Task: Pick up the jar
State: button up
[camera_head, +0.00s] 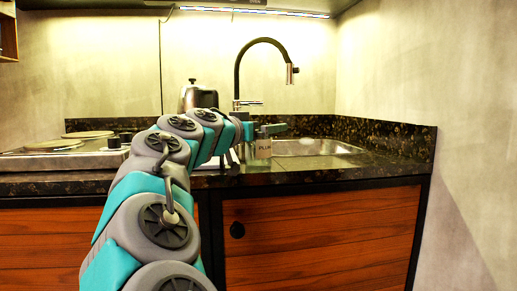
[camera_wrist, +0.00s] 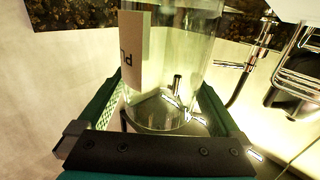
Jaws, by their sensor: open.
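The jar is clear glass with a pale label bearing dark letters. In the head view, the jar (camera_head: 263,148) is at the end of my arm, at the near left of the sink, partly hidden by my gripper (camera_head: 260,131). In the wrist view, the jar (camera_wrist: 180,65) is large and sits between the two green fingers of my gripper (camera_wrist: 162,90). The fingers are open, one on each side of it. A gap shows on the right; contact on the left is unclear. The jar's far end is cut off by the frame.
A sink (camera_head: 305,147) with a tall black tap (camera_head: 238,75) lies just behind and right. A kettle (camera_head: 198,96) stands behind my arm. A hob (camera_head: 65,153) is at the left. The dark counter (camera_head: 385,168) is clear at right, with wooden cabinets (camera_head: 315,230) below.

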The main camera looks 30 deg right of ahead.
jog(key=shift+w+d, duration=0.15)
jog(key=shift+d, duration=0.15)
grip_shut()
dwell(0.6)
